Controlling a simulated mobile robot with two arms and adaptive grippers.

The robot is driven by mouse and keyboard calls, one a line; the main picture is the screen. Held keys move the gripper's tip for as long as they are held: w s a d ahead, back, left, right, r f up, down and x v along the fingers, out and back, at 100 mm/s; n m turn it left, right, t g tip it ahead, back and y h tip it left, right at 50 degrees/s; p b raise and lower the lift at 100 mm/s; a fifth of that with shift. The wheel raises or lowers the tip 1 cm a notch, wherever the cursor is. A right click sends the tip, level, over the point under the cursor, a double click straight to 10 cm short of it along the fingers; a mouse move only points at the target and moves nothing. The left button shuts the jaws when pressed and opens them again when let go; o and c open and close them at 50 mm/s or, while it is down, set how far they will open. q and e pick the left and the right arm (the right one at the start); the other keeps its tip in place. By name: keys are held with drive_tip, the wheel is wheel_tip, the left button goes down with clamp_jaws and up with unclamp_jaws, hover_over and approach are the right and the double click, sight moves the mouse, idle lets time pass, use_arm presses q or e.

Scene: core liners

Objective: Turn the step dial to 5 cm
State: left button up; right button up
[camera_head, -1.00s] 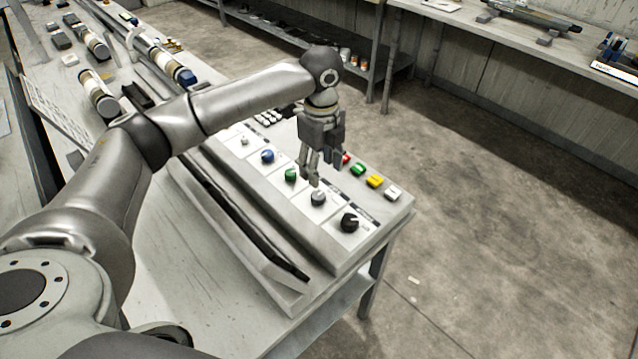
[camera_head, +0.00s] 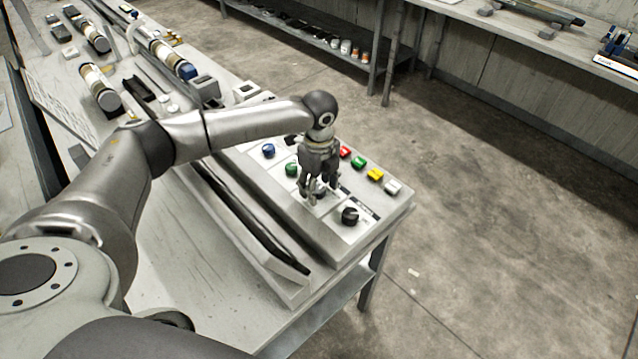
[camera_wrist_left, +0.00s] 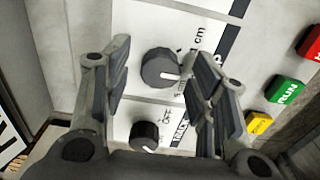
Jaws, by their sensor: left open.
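The step dial (camera_wrist_left: 160,68) is a round grey knob with a white pointer mark on a white panel in the left wrist view. Its pointer faces right. A "cm" label stands at its upper right; other markings beside it are partly hidden by a finger. My left gripper (camera_head: 320,196) is over the dial in the head view and covers most of it. In the wrist view the left gripper's fingers (camera_wrist_left: 158,95) are open, one on each side of the dial, with gaps visible. I cannot tell how far down they reach. My right gripper is not in view.
A black knob (camera_head: 350,216) marked "OFF" sits beside the dial. Green (camera_head: 291,169) and blue (camera_head: 268,151) knobs lie on the other side. Red (camera_head: 345,151), green (camera_head: 359,162), yellow (camera_head: 375,174) and white (camera_head: 392,187) buttons line the panel's far edge.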

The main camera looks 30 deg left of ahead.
use_arm(q)
drive_tip(key=shift+c, duration=1.1)
drive_tip(key=c, duration=0.8)
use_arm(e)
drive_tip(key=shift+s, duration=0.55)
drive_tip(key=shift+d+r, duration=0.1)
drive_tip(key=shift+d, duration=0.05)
